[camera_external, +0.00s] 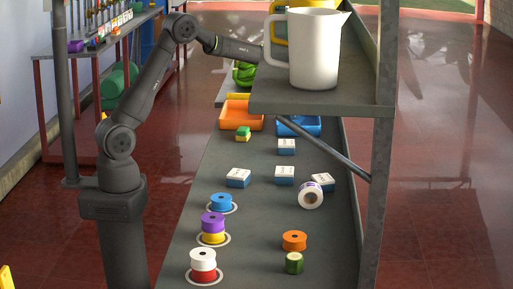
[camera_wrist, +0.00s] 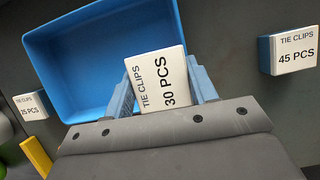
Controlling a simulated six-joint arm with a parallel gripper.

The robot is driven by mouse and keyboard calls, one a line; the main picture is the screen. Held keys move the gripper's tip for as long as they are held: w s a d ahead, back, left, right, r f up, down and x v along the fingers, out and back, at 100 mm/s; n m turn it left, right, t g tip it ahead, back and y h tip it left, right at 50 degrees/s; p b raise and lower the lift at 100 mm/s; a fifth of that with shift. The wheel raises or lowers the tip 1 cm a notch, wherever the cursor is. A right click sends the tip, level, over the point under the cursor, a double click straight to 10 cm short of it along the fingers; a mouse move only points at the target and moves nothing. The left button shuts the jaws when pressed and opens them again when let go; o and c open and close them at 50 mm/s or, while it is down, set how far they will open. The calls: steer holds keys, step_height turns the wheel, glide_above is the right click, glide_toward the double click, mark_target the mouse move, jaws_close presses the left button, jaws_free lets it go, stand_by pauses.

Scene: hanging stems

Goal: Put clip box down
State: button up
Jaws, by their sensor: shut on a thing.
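A white-topped clip box marked "TIE CLIPS 30 PCS" (camera_wrist: 158,78) is between the two blue fingers of my gripper (camera_wrist: 161,90), which is shut on it. In the wrist view the box overlaps the right part of the blue tray (camera_wrist: 70,75); its height above the tray floor cannot be told. The blue tray also shows in the external view (camera_external: 312,128), partly under the shelf. There my gripper and the held box are hidden behind the white pitcher and shelf.
Clip boxes marked 45 PCS (camera_wrist: 292,50) and 25 PCS (camera_wrist: 30,106) flank the tray. Other white-blue boxes (camera_external: 238,178) and spools (camera_external: 294,241) stand on the grey table. An upper shelf (camera_external: 320,98) bears a white pitcher (camera_external: 314,50). An orange tray (camera_external: 240,119) is left of the blue one.

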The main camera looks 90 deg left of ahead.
steer(key=a+f, duration=0.1)
steer(key=a, duration=0.1)
steer(key=shift+s+a+f, duration=0.1)
steer(key=shift+a+f, duration=0.3)
steer(key=shift+f, duration=1.95)
steer(key=shift+f, duration=0.1)
steer(key=o, duration=1)
steer(key=shift+f, duration=0.1)
steer(key=shift+c, duration=0.2)
steer(key=v, duration=1.2)
